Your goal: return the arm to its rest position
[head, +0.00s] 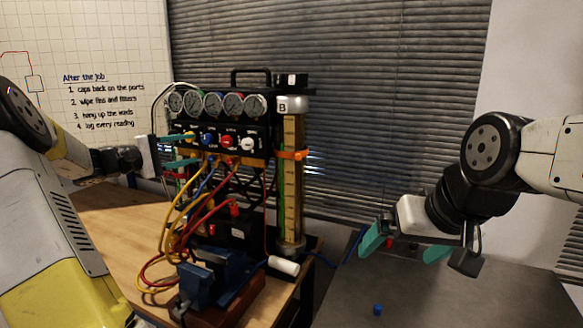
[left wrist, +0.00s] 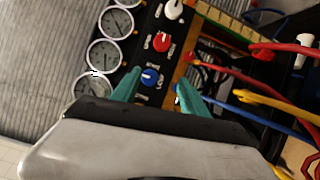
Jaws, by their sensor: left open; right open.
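My left gripper (head: 180,151) comes in from the left in the head view, its green fingers apart beside the left end of the gauge rig's black panel (head: 247,138). In the left wrist view its fingers (left wrist: 158,90) are open with nothing between them, and a blue knob (left wrist: 150,77) shows just past them. My right gripper (head: 403,243) is open and empty on the right, above the dark grey table. The gauge rig carries a row of round gauges (head: 212,105) above several coloured knobs.
Yellow, red and blue hoses (head: 181,211) hang in front of the rig near my left gripper. A clear column (head: 291,180) with an orange clamp stands at its right. A blue vise (head: 208,283) and a white cylinder (head: 284,265) are in front. A small blue cap (head: 377,309) lies on the grey table (head: 450,295).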

